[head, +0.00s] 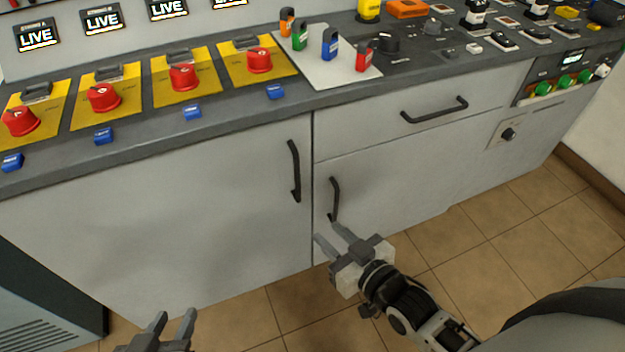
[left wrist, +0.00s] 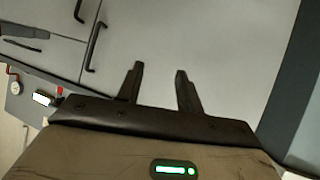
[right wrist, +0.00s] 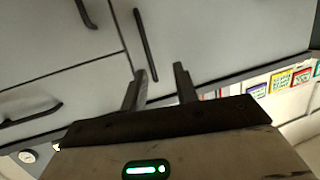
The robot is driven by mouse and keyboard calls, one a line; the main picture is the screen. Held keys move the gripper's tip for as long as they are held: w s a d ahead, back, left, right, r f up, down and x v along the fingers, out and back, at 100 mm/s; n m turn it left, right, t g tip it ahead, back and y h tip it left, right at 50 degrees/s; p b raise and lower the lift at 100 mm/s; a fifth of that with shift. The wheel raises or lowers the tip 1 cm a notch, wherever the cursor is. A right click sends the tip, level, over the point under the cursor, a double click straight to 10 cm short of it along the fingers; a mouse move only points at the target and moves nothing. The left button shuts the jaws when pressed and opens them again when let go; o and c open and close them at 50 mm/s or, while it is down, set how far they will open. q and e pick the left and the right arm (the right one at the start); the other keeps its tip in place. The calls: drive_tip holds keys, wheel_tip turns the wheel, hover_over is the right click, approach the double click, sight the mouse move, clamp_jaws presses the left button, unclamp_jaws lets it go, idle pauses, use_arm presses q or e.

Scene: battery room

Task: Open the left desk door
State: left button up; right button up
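The left desk door (head: 170,215) is a large pale grey panel, closed flush in the desk front. Its black vertical bar handle (head: 294,170) sits near its right edge. My right gripper (head: 327,233) is open and empty, low in front of the seam between the two doors. In the right wrist view, where the desk appears upside down, the left door's handle (right wrist: 146,45) shows just beyond the open fingers, not held. My left gripper (head: 177,314) is open and empty at the bottom of the head view. In the left wrist view the left handle (left wrist: 96,45) lies left of its fingers.
The right door's handle (head: 334,199) is close beside the left one. A drawer handle (head: 434,109) sits above it. The countertop (head: 235,112) carries red rotary switches and coloured padlocks. A dark vented cabinet (head: 40,300) stands at the left. The tiled floor (head: 510,240) is clear at right.

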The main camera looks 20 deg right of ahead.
sight(299, 178)
drive_tip(key=w+t+b, duration=0.1)
drive_tip(key=w, duration=0.5)
drive_tip(key=w+t+b, duration=0.1)
drive_tip(key=w, duration=0.5)
drive_tip(key=w+a+f+b, duration=0.1)
drive_tip(key=w, duration=0.5)
drive_tip(key=shift+a+f+t+b, duration=0.1)
drive_tip(key=shift+t+b, duration=0.2)
drive_tip(key=shift+t, duration=0.1)
drive_tip(key=shift+c, duration=0.3)
drive_tip(key=shift+s, duration=0.1)
clamp_jaws()
